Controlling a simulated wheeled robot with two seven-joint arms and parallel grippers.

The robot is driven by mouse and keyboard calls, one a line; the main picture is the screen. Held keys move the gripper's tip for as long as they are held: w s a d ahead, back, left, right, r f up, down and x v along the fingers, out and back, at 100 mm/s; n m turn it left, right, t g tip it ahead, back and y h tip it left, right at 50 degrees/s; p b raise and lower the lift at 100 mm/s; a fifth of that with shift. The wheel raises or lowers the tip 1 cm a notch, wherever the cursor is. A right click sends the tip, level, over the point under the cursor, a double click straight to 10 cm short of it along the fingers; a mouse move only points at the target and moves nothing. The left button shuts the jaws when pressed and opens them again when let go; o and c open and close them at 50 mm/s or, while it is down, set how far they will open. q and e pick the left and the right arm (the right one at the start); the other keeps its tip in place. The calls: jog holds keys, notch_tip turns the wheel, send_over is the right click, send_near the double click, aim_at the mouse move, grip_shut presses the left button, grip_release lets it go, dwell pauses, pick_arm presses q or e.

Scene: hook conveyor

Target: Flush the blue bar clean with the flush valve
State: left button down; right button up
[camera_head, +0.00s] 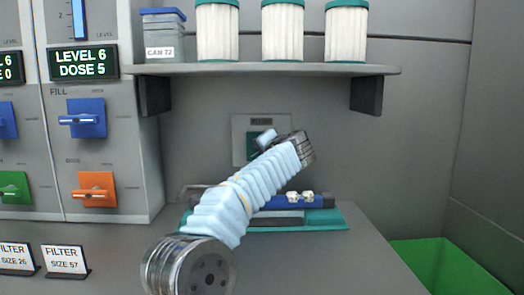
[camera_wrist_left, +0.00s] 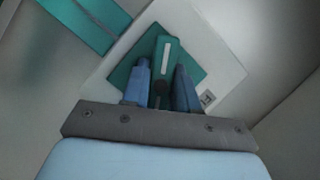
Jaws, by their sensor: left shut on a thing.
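The flush valve is a pale plate (camera_head: 239,122) on the back wall below the shelf, with a dark green square centre, mostly behind my arm. My left gripper (camera_head: 262,141) is at it. In the left wrist view the valve's green handle (camera_wrist_left: 163,58), with a white stripe, stands between the two blue fingers, which are shut on it. The blue bar (camera_head: 316,203) lies below on a teal mat (camera_head: 320,222), with two cream lumps (camera_head: 300,196) on top. My arm hides its left part. My right gripper is not in view.
A shelf (camera_head: 270,69) above holds white filters (camera_head: 283,33) and a grey can (camera_head: 164,38) with a blue lid. A dispenser panel (camera_head: 95,150) with blue and orange knobs stands left. A green bin (camera_head: 440,267) is at lower right. The counter right of the mat is clear.

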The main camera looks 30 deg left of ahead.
pick_arm(q)
jog(key=n+h, duration=0.2)
jog(key=n, duration=0.1)
jog(key=shift+f+n+t+h+b, duration=0.1)
jog(key=shift+n+t+h+b, duration=0.4)
jog(key=shift+n+h, duration=0.65)
jog(key=shift+n, duration=0.35)
jog(key=c, duration=1)
grip_release()
jog(key=shift+o, duration=0.2)
jog(key=b+v, duration=0.2)
jog(key=v, duration=1.2)
jog(key=shift+b, duration=0.35)
